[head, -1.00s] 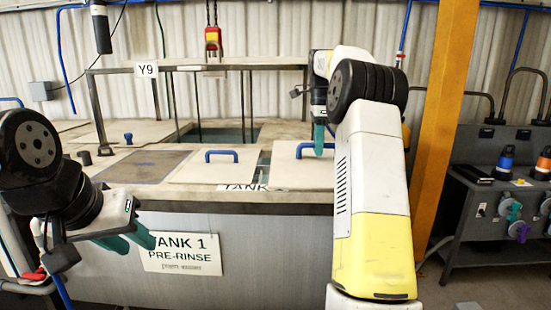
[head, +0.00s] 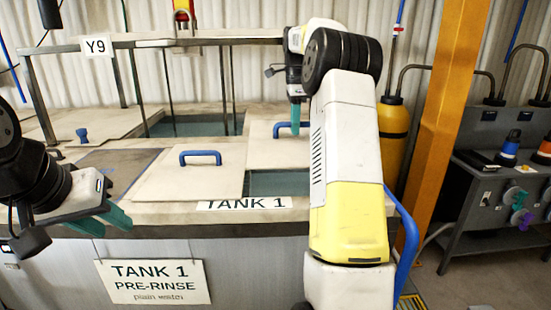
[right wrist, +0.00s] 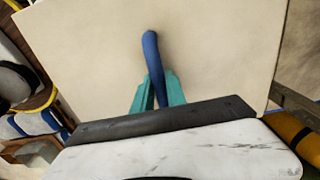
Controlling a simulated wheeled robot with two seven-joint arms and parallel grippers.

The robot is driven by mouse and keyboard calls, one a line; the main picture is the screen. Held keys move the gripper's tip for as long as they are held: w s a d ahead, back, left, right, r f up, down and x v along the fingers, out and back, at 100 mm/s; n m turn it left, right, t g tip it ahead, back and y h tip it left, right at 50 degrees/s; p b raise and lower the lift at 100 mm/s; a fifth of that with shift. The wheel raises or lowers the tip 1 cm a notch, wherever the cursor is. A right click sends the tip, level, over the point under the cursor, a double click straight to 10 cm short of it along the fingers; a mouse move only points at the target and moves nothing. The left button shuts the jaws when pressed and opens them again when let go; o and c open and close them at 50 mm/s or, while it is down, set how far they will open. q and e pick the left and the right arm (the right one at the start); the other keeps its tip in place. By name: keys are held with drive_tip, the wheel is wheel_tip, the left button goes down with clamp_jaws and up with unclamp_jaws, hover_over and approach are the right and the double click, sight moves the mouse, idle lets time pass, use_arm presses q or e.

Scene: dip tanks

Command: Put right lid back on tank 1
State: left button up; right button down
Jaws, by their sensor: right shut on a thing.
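The right lid (head: 268,152) is a pale square plate with a blue handle. My right gripper (head: 295,120) is shut on that handle (right wrist: 151,50), which stands between the teal fingers in the right wrist view. In the head view my right arm hides the lid's right side. Tank 1 (head: 225,215) shows dark water in front of the right lid. Whether the lid is raised or resting farther back, I cannot tell. The left lid (head: 170,180), with its own blue handle, lies beside the opening. My left gripper (head: 115,232) is open and empty, over the tank's front left.
The TANK 1 PRE-RINSE sign (head: 153,282) hangs on the front. An open tank (head: 195,125) lies behind, under a frame marked Y9. An orange post (head: 445,130) and a grey bench (head: 500,170) stand at the right.

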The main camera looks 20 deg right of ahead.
wheel_tip(320, 180, down, 8)
drive_tip(key=shift+f, duration=0.25)
idle(0.4)
drive_tip(key=c, duration=1.3)
unclamp_jaws()
drive_tip(key=shift+f, duration=0.15)
drive_tip(key=shift+c, duration=0.2)
